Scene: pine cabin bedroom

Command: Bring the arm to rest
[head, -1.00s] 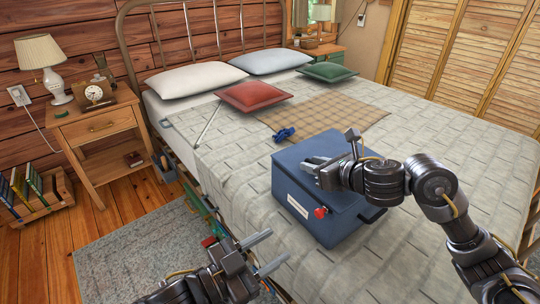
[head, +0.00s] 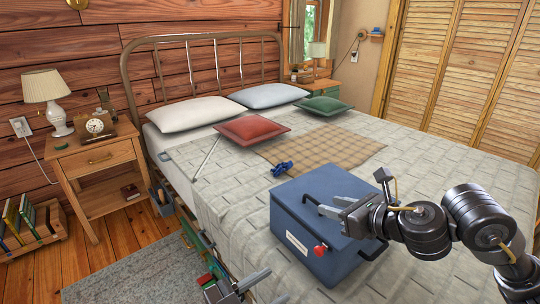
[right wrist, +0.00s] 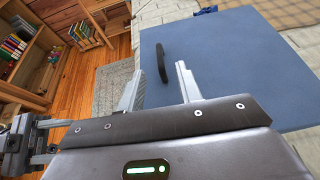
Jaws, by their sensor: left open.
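My right gripper (head: 318,204) is over the lid of a blue box (head: 330,258) on the bed in the head view. In the right wrist view its two fingers (right wrist: 158,78) are apart. A dark handle (right wrist: 162,62) on the blue lid (right wrist: 215,65) shows between them; no finger is seen touching it. My left gripper (head: 268,285) is at the bottom edge of the head view, beside the bed, with its fingers apart and nothing seen between them. Most of the left arm is out of the picture.
The bed (head: 440,180) holds pillows, a checked blanket (head: 325,147) and a small blue item (head: 283,168) behind the box. A nightstand (head: 97,160) and book crate (head: 35,232) stand left. A grey rug (head: 140,275) lies on the floor beside the bed.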

